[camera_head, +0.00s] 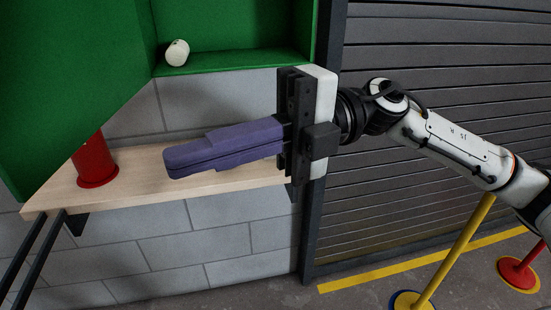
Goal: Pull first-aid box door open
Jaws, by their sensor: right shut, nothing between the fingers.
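The green first-aid box (232,62) hangs on the block wall at the top, with its inside showing. Its green door (75,75) stands swung open to the left, and its upper part runs out of the picture. A white roll-like item (177,53) rests on the box floor at the left. My right gripper (168,163) is in front of the wooden shelf, below the box. Its purple fingers are shut with nothing between them and point left, apart from the door. My left gripper is not in view.
A wooden shelf (135,190) runs under the box, with a red cylinder (95,160) on its left, partly hidden by the door. A grey roller shutter (440,60) fills the right. A yellow post (459,250) and a red-based post (518,274) stand on the floor.

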